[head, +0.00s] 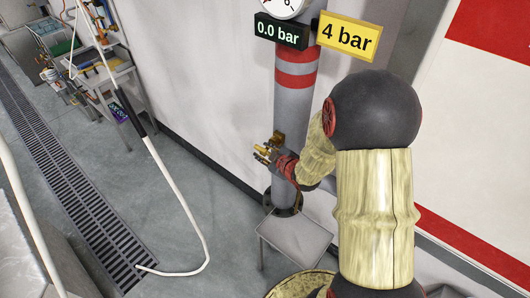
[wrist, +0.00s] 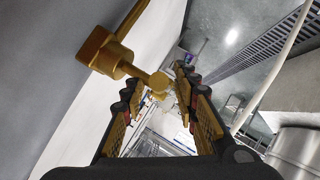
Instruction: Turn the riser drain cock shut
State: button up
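The riser (head: 289,105) is a grey upright pipe with red bands, standing by the white wall. The brass drain cock (head: 279,137) sits low on it. In the wrist view the cock (wrist: 113,58) is at upper left, with a square brass end and a round-ended stem pointing between my fingers. My gripper (head: 262,154) is at the cock in the head view; in the wrist view its fingers (wrist: 158,92) are apart on either side of the stem's round end. I cannot tell whether either finger touches it, nor the cock's exact setting.
A display reads 0.0 bar (head: 281,31) beside a yellow 4 bar sign (head: 348,37), under a gauge (head: 283,5). A small grey stand (head: 295,236) is below the riser. A white hose (head: 180,190) ends by the floor grating (head: 75,190). A cluttered bench (head: 100,75) stands farther back.

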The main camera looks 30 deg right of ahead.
jog(key=shift+s, duration=0.1)
jog(key=v, duration=1.2)
dwell(0.4)
